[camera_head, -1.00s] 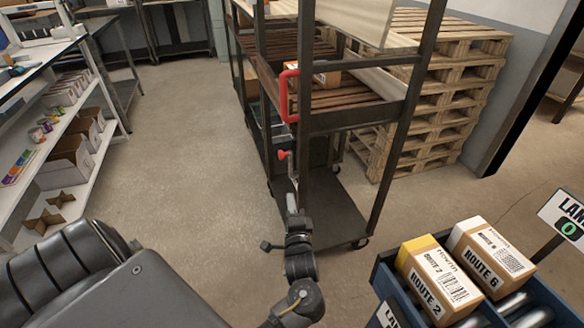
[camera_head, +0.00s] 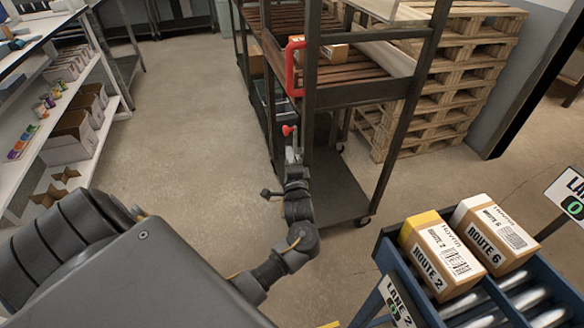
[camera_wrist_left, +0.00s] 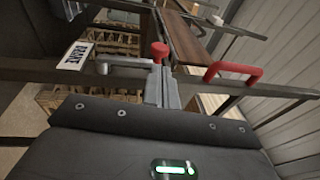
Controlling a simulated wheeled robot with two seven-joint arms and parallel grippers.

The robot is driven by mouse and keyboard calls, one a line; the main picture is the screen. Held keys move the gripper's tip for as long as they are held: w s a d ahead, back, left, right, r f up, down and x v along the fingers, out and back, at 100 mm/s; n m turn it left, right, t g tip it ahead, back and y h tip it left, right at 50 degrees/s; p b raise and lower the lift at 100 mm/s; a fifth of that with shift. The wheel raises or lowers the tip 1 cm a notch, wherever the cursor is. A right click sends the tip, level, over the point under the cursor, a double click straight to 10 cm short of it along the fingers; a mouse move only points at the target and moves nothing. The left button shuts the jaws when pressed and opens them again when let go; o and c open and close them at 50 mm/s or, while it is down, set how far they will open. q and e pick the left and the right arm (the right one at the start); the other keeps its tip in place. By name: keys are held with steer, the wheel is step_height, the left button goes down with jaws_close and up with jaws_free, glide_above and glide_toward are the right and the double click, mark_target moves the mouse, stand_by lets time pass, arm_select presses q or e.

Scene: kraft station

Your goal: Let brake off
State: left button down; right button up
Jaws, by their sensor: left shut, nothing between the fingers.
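The brake lever's red knob (camera_head: 288,130) is at the near post of the dark metal cart (camera_head: 310,120). In the left wrist view the knob (camera_wrist_left: 159,50) sits just beyond my fingertips, with a grey lever arm (camera_wrist_left: 125,64) running left from it. A white "BRAKE" label (camera_wrist_left: 75,54) is at the left. My left gripper (camera_head: 293,150) is shut and empty, with its fingertips right by the knob; I cannot tell whether they touch it. Part of the lever is hidden behind the fingers. My right gripper is not in view.
A red handle (camera_head: 294,68) is on the cart post above the knob. Stacked pallets (camera_head: 445,80) stand behind the cart. A blue roller rack with boxes (camera_head: 395,262) is at the lower right, shelves (camera_head: 75,170) at the left. The floor between is clear.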

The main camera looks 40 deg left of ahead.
mark_target(284, 128)
arm_select(q)
steer(key=x, duration=0.6)
steer(key=shift+s, duration=0.1)
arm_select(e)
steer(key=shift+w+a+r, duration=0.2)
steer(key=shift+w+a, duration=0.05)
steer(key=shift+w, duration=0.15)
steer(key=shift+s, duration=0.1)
